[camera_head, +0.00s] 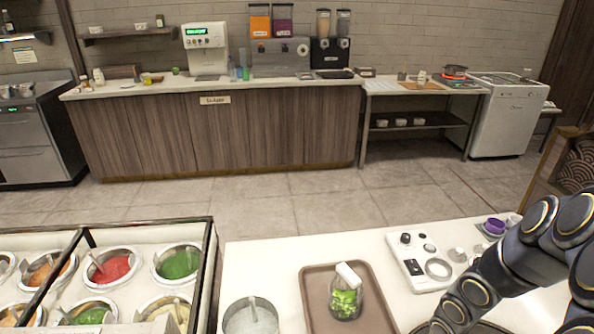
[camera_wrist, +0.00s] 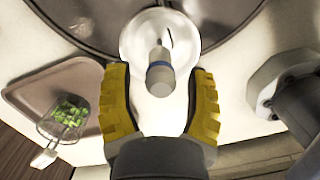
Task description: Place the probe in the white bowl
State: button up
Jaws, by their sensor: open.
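In the camera_wrist view my gripper (camera_wrist: 160,90) has two yellow ribbed fingers spread wide apart. Between and just beyond the fingertips is the probe (camera_wrist: 159,79), a short grey-white cylinder with a blue band, seen nearly end-on. Behind it lies a round, pale white bowl (camera_wrist: 135,40) with a shiny rim. The probe overlaps the bowl's lower edge in the picture; I cannot tell whether it stands in the bowl or is apart from it. Clear gaps show between the probe and both fingers. In the camera_head view the gripper, probe and bowl are not visible.
A brown tray (camera_head: 313,283) holds a clear container of green pieces (camera_head: 344,303) with a white handle. A metal pot (camera_head: 250,318) stands left of it. Sauce wells (camera_head: 110,268) fill the left.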

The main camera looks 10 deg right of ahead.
jog(key=r+m, duration=0.1)
jog(key=r, duration=0.1)
jog(key=a+r+m+h, duration=0.1)
jog(key=r, duration=0.1)
jog(key=r+m, duration=0.1)
jog(key=r, duration=0.1)
jog(key=shift+s+a+r+g+h, duration=0.2)
jog(key=shift+s+r+g+h, duration=0.05)
jog(key=shift+s+g+h, duration=0.05)
jog(key=s+a+r+m+y, duration=0.2)
jog(key=s+a+r+m, duration=0.8)
jog(key=a+r, duration=0.3)
jog(key=s+a, duration=0.1)
jog(key=a, duration=0.2)
jog(key=shift+g+y, duration=0.3)
jog(key=shift+g, duration=0.1)
jog(key=shift+w, duration=0.1)
